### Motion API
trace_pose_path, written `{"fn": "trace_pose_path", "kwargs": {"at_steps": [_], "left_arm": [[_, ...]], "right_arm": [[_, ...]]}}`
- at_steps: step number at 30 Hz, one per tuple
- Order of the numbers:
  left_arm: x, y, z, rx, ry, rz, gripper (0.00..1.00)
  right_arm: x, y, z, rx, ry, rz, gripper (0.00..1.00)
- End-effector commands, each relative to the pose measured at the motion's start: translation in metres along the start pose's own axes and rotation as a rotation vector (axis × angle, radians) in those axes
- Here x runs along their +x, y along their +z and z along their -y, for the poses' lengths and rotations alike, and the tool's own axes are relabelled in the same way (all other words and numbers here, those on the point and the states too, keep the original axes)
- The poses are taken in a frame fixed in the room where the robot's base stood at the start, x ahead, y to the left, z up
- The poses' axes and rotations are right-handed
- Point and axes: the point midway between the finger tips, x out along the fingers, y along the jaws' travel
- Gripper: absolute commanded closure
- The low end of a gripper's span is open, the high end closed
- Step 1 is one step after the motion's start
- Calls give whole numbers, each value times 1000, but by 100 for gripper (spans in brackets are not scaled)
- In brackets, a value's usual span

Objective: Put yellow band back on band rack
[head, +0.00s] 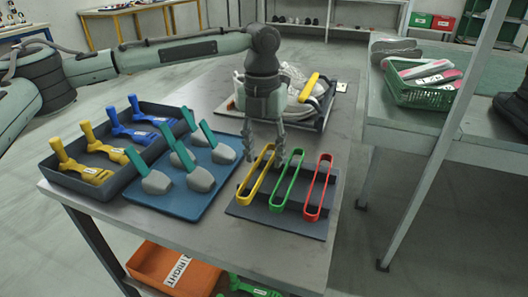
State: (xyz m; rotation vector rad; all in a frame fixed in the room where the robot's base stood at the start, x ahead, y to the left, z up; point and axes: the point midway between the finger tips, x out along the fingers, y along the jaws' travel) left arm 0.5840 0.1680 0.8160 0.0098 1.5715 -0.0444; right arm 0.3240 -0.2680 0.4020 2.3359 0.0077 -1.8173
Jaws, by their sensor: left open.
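The band rack (279,219) is a dark flat board near the front right of the table. A yellow band (249,191), a green band (286,187) and a red band (317,196) stand on it side by side as long narrow loops. The yellow band is the leftmost. My left gripper (264,160) points down over the far end of the rack. Its fingers are open, one on each side of the far end of the yellow band. Whether they touch it is unclear. My right gripper is not in view.
Left of the rack are a blue mat (179,208) with grey-headed, teal-handled tools and a dark tray (122,179) with yellow and blue tools. Behind my gripper, a tray (320,124) holds pale shoes and a yellow strip (308,88). A green basket (424,98) stands on the right table.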

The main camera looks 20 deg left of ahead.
Motion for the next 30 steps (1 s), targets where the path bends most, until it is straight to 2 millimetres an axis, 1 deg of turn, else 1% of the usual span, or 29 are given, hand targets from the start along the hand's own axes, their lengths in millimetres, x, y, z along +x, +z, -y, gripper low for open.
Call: {"fn": "trace_pose_path", "kwargs": {"at_steps": [2, 5, 8, 12, 15, 18, 23, 30], "left_arm": [[-7, 1, 0, 0, -1, 2, 55], [-22, 1, 0, 0, -1, 3, 55], [-44, 1, 1, 0, -2, 4, 55], [-74, 1, 1, -1, -1, 3, 55], [-93, 1, 1, 0, -1, 3, 55], [-107, 1, 0, -1, -1, 1, 55], [-119, 0, 0, 0, -1, 0, 55], [-120, 0, 0, 0, 0, 0, 55]], "right_arm": [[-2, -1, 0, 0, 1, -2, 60], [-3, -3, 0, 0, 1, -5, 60], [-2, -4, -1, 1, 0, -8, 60], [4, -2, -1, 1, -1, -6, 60], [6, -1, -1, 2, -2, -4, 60], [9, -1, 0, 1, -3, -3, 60], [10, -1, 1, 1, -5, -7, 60], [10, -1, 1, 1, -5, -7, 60]]}}
